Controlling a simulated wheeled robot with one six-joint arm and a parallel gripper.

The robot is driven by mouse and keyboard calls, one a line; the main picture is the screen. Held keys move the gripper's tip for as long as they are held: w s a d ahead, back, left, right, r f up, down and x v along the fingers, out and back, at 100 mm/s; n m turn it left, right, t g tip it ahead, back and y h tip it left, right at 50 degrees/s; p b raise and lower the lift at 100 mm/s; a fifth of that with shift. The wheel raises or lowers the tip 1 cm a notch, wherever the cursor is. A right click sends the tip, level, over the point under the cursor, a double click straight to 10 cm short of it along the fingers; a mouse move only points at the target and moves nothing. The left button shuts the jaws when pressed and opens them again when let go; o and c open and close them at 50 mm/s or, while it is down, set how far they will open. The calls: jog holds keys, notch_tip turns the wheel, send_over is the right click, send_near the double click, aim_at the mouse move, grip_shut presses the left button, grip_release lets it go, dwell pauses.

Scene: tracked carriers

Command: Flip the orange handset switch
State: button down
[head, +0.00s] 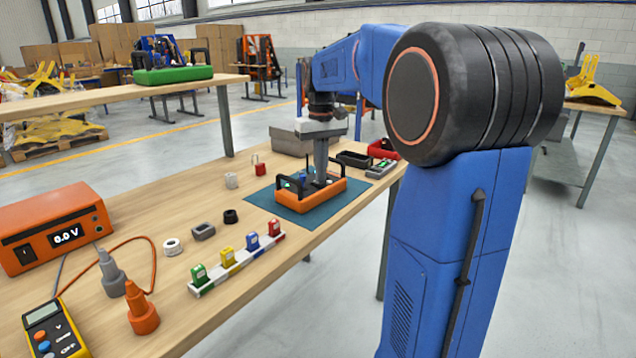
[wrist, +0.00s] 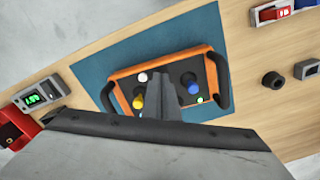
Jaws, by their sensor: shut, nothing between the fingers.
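The orange handset (head: 297,205) lies on a dark teal mat on the workbench, with a black handle at each end. The wrist view shows the handset (wrist: 122,73) from above, with a white knob (wrist: 143,77), a yellow knob (wrist: 138,102), a blue knob (wrist: 191,86) and a small green light (wrist: 200,100). My gripper (head: 321,180) points down over the handset's middle. In the wrist view my gripper (wrist: 158,78) is shut with its fingers together and nothing between them. It hides the middle of the panel, so I cannot make out the switch or any contact.
The teal mat (head: 290,216) has free room around the handset. A rack of coloured tags (head: 238,262) lies nearer me on the bench. An orange power supply (head: 52,228) stands at left. A black tray (head: 354,159) and a red bin (head: 382,149) sit behind.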

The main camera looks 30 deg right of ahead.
jog(key=shift+f, duration=0.4)
dwell(0.3)
jog(key=shift+r, duration=0.1)
notch_tip(320, 180, up, 7)
dwell(0.9)
dwell(0.4)
jog(key=s+a+f+n+t, duration=0.1)
jog(key=s+a+f, duration=0.3)
jog(key=s+a, duration=0.3)
jog(key=s+a+f+t, duration=0.1)
jog(key=s+a+f, duration=0.25)
jog(key=s, duration=0.45)
jog(key=s+a+f+n+t, duration=0.1)
jog(key=s+a+f, duration=0.5)
jog(key=s+f, duration=0.6)
jog(key=shift+s+t, duration=0.6)
jog(key=shift+t, duration=0.3)
